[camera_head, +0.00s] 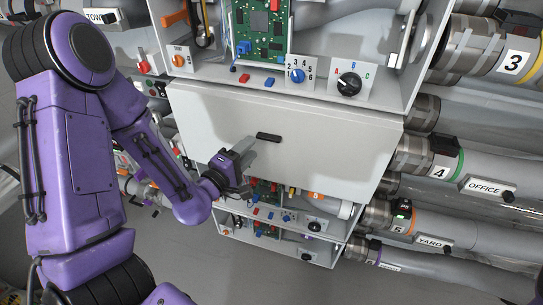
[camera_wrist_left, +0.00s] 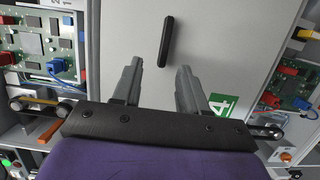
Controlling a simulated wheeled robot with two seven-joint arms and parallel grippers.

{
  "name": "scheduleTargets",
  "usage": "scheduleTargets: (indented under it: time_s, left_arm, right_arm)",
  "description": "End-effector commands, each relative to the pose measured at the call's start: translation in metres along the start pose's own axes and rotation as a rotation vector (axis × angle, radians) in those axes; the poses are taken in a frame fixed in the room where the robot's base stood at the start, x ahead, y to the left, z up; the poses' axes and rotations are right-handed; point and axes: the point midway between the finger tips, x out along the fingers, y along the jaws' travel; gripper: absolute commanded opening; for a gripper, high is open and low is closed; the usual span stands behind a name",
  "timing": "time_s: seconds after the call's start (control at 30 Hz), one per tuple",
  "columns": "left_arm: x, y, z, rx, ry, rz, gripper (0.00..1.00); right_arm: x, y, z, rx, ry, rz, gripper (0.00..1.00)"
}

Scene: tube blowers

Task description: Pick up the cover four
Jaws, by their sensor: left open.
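Cover four is a flat whitish panel (camera_head: 330,140) closing one box of the stack in the head view. It has a short black handle (camera_head: 268,137) near its middle. In the left wrist view the cover (camera_wrist_left: 225,45) carries a green label (camera_wrist_left: 222,104) with a white 4. My left gripper (camera_head: 246,148) is close in front of the cover, just left of the handle in the head view. In the left wrist view the gripper (camera_wrist_left: 160,70) is open and empty, and the upright handle (camera_wrist_left: 166,42) shows beyond the gap between its fingertips.
An open box with a green circuit board (camera_head: 262,28) and a black dial (camera_head: 349,84) is above the cover. More open boxes with boards (camera_head: 265,190) are below. Grey tubes numbered 3 (camera_head: 513,62) and 4 (camera_head: 440,172), among others, run along the right. Grey floor (camera_head: 150,240) shows below.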

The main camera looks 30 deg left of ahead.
Motion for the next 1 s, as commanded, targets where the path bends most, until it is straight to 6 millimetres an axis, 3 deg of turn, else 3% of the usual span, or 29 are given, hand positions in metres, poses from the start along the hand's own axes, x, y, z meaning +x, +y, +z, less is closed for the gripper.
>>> scheduleTargets:
  time_s: [0.03, 0.23, 0.4, 0.67, 0.73, 0.8, 1.0]
  left_arm:
    - [0.003, -0.004, 0.000, 0.002, 0.000, 0.003, 0.43]
    - [0.023, -0.005, 0.001, -0.001, 0.003, -0.002, 0.43]
    - [0.052, -0.003, 0.002, 0.001, 0.004, -0.003, 0.43]
    - [0.058, -0.005, 0.002, 0.000, 0.002, -0.003, 0.43]
    - [0.058, -0.005, 0.002, 0.000, 0.003, -0.003, 0.26]
    - [0.058, -0.006, 0.002, 0.001, 0.003, -0.003, 0.04]
    - [0.058, -0.005, 0.002, 0.001, 0.003, -0.003, 0.00]
  right_arm:
    - [0.010, -0.001, 0.004, 0.000, 0.000, 0.000, 0.59]
    - [0.015, -0.002, 0.006, 0.000, 0.000, 0.000, 0.59]
    - [-0.001, 0.000, 0.000, 0.000, 0.000, 0.000, 0.59]
    - [0.000, 0.000, 0.000, 0.000, 0.000, 0.000, 0.59]
    - [0.000, 0.000, 0.000, 0.000, 0.000, 0.000, 0.59]
    - [0.000, 0.000, 0.000, 0.000, 0.000, 0.000, 0.59]
    - [0.000, 0.000, 0.000, 0.000, 0.000, 0.000, 0.59]
